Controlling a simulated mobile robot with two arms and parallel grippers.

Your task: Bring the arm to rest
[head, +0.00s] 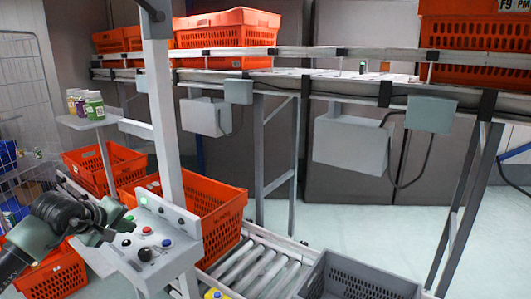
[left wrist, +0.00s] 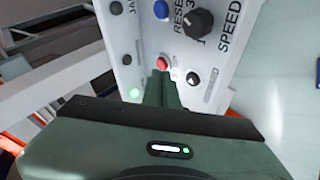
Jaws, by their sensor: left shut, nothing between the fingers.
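My left gripper (head: 118,217) is dark green and shut, with nothing between its fingers. It is at the left edge of the grey control panel (head: 160,238) in the head view. In the left wrist view the shut fingers (left wrist: 158,85) point at the panel face (left wrist: 222,60), close to a red button (left wrist: 162,63) and a lit green lamp (left wrist: 134,93). I cannot tell whether the fingertips touch the panel. A black speed knob (left wrist: 197,22) and a blue reset button (left wrist: 161,9) are farther along the panel. My right gripper is not in view.
Orange totes (head: 215,210) stand behind the panel and at lower left. A roller conveyor (head: 255,268) with a grey crate (head: 365,272) lies to the right. A post (head: 163,110) rises behind the panel. Jars (head: 94,105) stand on a small shelf. The floor at right is clear.

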